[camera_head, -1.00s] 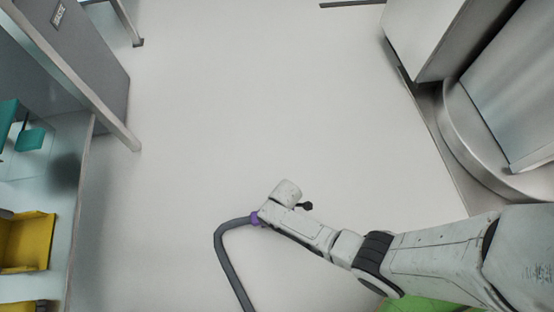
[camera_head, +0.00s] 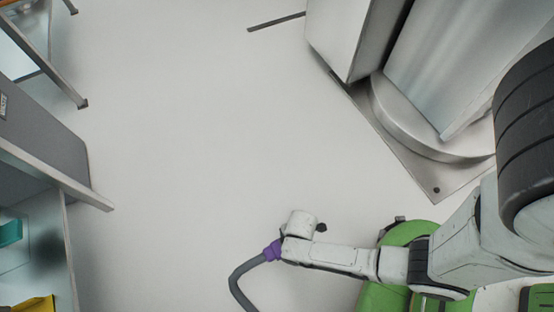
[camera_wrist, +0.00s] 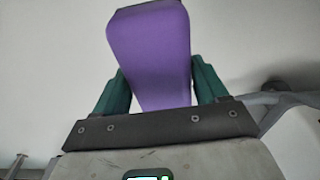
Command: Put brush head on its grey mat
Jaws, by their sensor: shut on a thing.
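In the wrist view, my gripper (camera_wrist: 160,86) is shut on a purple block-like piece, which I take to be the brush head (camera_wrist: 150,42). The piece sits between the two dark green fingers and sticks out beyond them. In the head view, my arm reaches left over the pale floor. A purple part (camera_head: 272,250) with a grey hose shows at its end; I cannot tell whether it is the held piece. The fingers are not clear there. I see no grey mat that I can make out in either view.
A steel machine with a rounded base (camera_head: 430,130) stands at the upper right. A grey panel (camera_head: 50,140) and a steel-edged bench (camera_head: 40,230) with teal and yellow items (camera_head: 35,304) are at the left. The pale floor (camera_head: 190,130) between is clear.

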